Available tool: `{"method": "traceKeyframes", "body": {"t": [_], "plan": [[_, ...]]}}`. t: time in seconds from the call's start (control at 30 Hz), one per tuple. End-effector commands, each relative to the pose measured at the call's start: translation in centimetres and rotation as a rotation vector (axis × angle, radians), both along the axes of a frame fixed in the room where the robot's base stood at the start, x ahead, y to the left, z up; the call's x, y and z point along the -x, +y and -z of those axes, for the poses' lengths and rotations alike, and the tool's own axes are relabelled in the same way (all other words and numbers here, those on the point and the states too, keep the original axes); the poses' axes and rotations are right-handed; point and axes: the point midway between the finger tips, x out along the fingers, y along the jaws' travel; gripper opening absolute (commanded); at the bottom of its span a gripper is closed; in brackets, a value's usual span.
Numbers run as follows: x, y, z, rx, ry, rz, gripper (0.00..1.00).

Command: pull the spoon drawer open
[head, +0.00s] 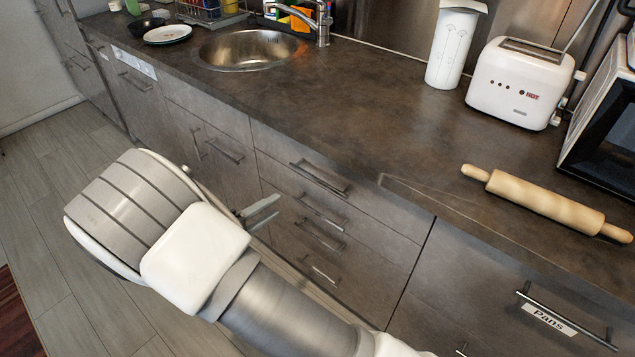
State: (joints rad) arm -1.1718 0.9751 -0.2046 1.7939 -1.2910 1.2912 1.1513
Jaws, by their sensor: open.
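A stack of several grey drawers stands under the counter in the middle of the head view. Its top drawer front (365,206) has a horizontal bar handle (320,179), and lower handles (325,210) sit beneath it. All these drawers look shut. I see no spoon label on them, so I cannot tell which is the spoon drawer. My gripper (263,213) is open and appears empty. Its fingers point right, and in the picture they are left of and below the top handle. It looks apart from the handles, though depth is hard to judge.
The countertop (390,120) holds a rolling pin (545,203), a toaster (520,82), a white canister (455,45) and a sink (248,48). A drawer labelled "Pans" (549,319) is at lower right.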

Motion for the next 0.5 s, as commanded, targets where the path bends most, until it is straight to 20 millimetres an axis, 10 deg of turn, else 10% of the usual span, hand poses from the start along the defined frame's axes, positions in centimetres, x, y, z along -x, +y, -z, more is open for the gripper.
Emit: {"method": "traceKeyframes", "body": {"t": [0.5], "plan": [[-7.4,-5.9,2.1,0.001,0.0,0.005,0.44]]}}
